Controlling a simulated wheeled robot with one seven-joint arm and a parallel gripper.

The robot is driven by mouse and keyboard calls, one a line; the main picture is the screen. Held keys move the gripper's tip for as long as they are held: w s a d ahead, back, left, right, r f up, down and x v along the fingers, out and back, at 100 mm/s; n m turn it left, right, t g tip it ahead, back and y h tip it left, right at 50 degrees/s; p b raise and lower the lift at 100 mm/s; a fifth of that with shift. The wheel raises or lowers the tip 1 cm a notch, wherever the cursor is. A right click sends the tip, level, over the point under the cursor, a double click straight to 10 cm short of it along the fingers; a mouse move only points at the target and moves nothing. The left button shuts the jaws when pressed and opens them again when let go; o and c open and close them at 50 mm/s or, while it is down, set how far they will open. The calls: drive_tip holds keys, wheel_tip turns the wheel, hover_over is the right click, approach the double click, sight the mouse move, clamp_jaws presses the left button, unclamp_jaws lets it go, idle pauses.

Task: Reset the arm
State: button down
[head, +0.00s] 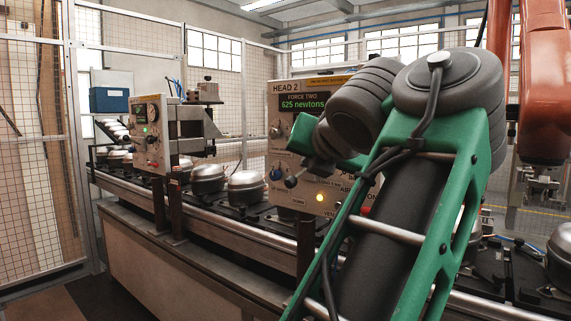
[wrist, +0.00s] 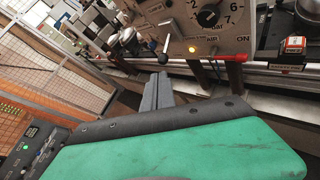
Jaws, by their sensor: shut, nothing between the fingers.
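My green and grey arm rises across the right half of the head view and bends at a large grey joint. It covers part of the HEAD 2 control panel (head: 300,120). In the wrist view my gripper (wrist: 158,88) shows as dark grey fingers close together, with nothing between them. The fingers point toward the lower edge of the same panel (wrist: 185,45), and I see a gap of unclear size between them. In the head view I cannot make out the gripper, as the arm hides that area.
A conveyor (head: 225,215) with several round metal compressors (head: 248,187) runs behind the arm. A second control box (head: 150,135) stands at the left. An orange robot arm (head: 545,85) hangs at the right. Mesh fencing (head: 25,150) closes the left side. Dark floor is clear at lower left.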

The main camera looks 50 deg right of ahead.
drive_tip(key=shift+w, duration=0.1)
drive_tip(key=w+a+m+t+y+p, duration=0.1)
drive_tip(key=w+a+m+y+p, duration=0.4)
drive_tip(key=w+m+p, duration=0.55)
drive_tip(key=w+a+f+m+g+y+p, duration=0.1)
drive_tip(key=w+a+f+m+y+p, duration=0.2)
drive_tip(key=w+a+f, duration=0.5)
drive_tip(key=s+a+f+m+g+p, duration=0.1)
drive_tip(key=a+f+m+g+p, duration=0.15)
drive_tip(key=a, duration=0.35)
drive_tip(key=s+a+f+m+g+p, duration=0.1)
drive_tip(key=a+f+m+p, duration=0.1)
drive_tip(key=a+f+p, duration=0.3)
drive_tip(key=s+a+f+m+g+y+p, duration=0.1)
drive_tip(key=s+a+f+m+g+p, duration=0.2)
drive_tip(key=s+a+f, duration=0.6)
drive_tip(key=shift+s+a+f+m+g, duration=0.4)
drive_tip(key=shift+f+m, duration=0.3)
drive_tip(key=shift+m, duration=0.5)
drive_tip(key=c, duration=2.2)
unclamp_jaws()
drive_tip(key=shift+d, duration=0.1)
